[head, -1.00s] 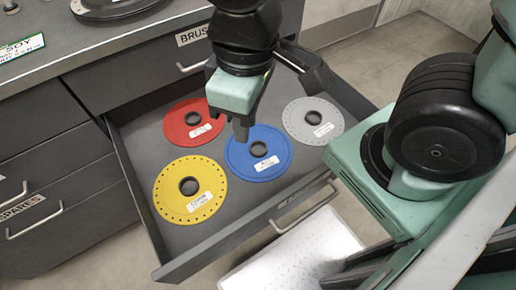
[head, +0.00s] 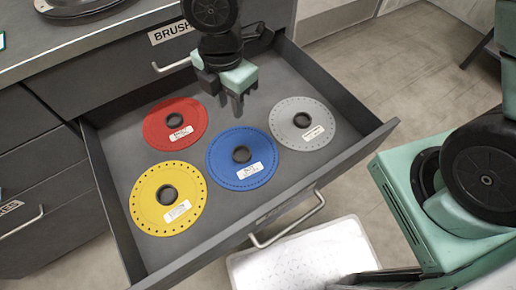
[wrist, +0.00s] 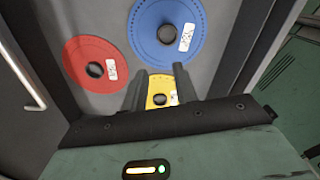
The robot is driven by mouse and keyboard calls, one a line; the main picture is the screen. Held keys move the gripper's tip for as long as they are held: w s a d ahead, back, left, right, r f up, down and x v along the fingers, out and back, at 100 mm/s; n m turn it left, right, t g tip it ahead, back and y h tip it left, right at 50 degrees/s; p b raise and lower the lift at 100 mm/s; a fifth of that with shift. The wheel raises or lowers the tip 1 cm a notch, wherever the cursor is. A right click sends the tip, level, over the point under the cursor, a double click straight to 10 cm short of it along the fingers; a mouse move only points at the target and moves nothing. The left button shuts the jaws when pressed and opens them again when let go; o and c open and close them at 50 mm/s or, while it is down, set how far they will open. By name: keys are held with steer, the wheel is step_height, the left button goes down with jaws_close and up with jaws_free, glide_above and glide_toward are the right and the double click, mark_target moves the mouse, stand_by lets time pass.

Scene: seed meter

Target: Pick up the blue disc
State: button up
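The blue disc (head: 228,166) lies flat in the open drawer, with a dark raised hub (head: 241,154) at its middle and a white label. It also shows at the top of the wrist view (wrist: 160,14). My gripper (head: 231,106) hangs above the drawer, up the picture from the blue disc and apart from it. In the wrist view the two dark fingers (wrist: 158,84) stand apart with nothing held between them. The yellow disc (wrist: 155,80) shows beyond them, partly hidden.
In the same drawer (head: 285,185) lie a red disc (head: 160,137), a grey disc (head: 310,110) and a yellow disc (head: 147,205), all close around the blue one. The drawer walls rise around them. A white perforated step or platform (head: 300,262) stands in front below.

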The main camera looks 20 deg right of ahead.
steer(key=b, duration=0.4)
glide_above(235, 148)
steer(key=f, duration=1.2)
steer(key=shift+s+d+f, duration=0.1)
steer(key=shift+d, duration=0.1)
steer(key=f+b, duration=0.2)
steer(key=f, duration=0.3)
steer(key=shift+a+f, duration=0.1)
steer(key=shift+a, duration=0.1)
jaws_close()
